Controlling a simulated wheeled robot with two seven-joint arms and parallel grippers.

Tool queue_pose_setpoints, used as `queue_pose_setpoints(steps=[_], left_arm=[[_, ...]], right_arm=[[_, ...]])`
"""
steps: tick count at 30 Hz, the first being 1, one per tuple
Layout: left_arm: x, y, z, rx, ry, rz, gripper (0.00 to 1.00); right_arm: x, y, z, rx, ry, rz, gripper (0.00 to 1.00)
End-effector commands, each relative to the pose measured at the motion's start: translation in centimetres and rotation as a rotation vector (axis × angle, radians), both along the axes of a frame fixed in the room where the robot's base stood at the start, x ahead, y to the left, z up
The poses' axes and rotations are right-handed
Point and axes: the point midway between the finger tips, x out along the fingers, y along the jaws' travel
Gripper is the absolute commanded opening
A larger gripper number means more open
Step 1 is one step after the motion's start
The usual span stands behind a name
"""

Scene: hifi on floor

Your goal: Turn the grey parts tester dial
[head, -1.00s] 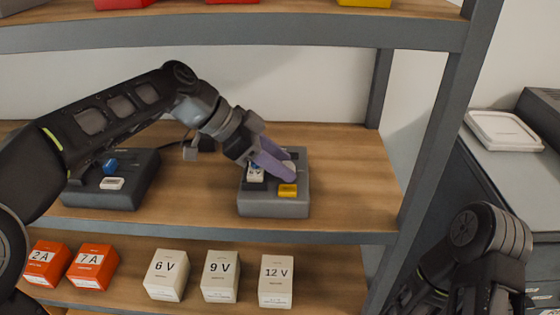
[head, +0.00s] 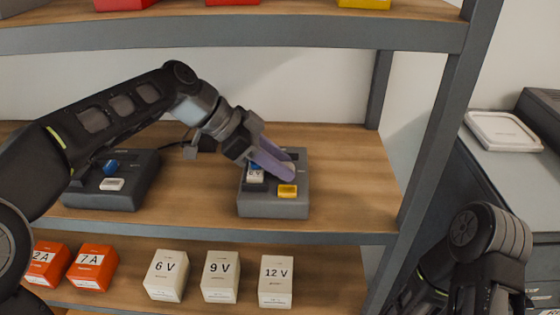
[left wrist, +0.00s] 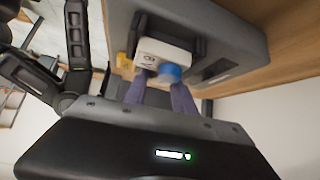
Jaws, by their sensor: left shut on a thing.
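The grey parts tester (head: 274,209) stands on the middle shelf and has a yellow button (head: 287,191) at its front right. My left gripper (head: 285,169) reaches down to it from the upper left. Its purple fingers are shut on the pale grey dial (head: 291,168), which they partly cover.
A second dark tester (head: 108,191) with a blue knob stands left on the same shelf, under my left arm. White voltage boxes (head: 220,277) and orange boxes (head: 92,268) stand on the shelf below. The shelf right of the grey tester is clear.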

Motion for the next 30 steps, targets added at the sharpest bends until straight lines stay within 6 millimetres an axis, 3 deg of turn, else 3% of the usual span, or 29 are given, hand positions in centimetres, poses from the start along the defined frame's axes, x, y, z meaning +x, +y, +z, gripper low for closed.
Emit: queue_pose_setpoints(steps=[11,24,30], left_arm=[[0.4,0.1,0.5,-0.002,0.002,-0.199,0.0],[0.6,0.0,0.8,-0.003,0.002,-0.442,0.0],[0.7,0.0,0.4,-0.002,-0.001,-0.485,0.0]], right_arm=[[0.0,0.0,2.4,0.0,0.0,-0.001,0.0],[0.0,0.1,8.7,0.002,0.002,-0.003,0.0],[0.0,0.1,9.9,0.002,0.003,-0.003,0.0]])
